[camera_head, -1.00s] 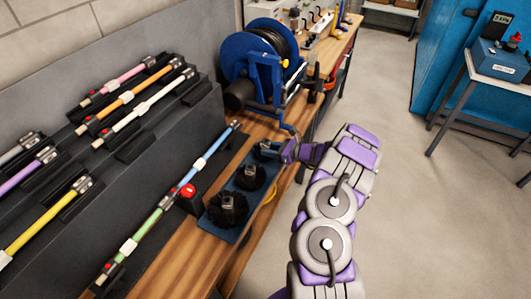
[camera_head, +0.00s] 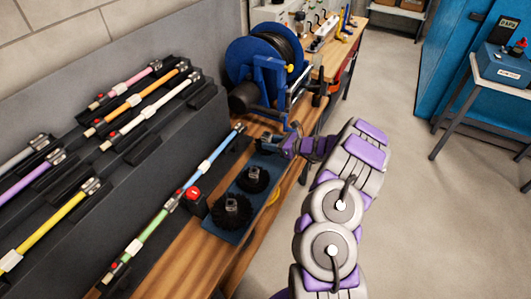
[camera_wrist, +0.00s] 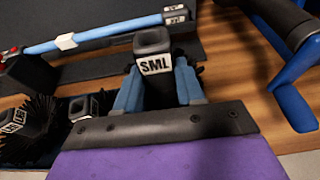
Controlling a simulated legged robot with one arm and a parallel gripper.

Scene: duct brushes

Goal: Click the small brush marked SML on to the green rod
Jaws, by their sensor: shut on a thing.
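My gripper (camera_head: 281,146) is at the far end of the blue brush tray (camera_head: 222,232). In the wrist view its blue fingers (camera_wrist: 158,90) are shut on the small brush (camera_wrist: 153,50), whose dark square socket is marked SML. The socket points up, and its bristles are mostly hidden behind my gripper. The green rod (camera_head: 151,233) lies at the front of the dark rack, left of the tray. Its upper end meets a light blue rod (camera_head: 215,154) in line with it, near a red-topped clamp (camera_head: 193,194).
Two other black brushes stand on the tray, a larger one (camera_head: 232,211) and a middle one (camera_head: 253,179). Several coloured rods lie on the rack to the left. A blue cable reel (camera_head: 262,62) stands behind the tray. Open floor lies to the right.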

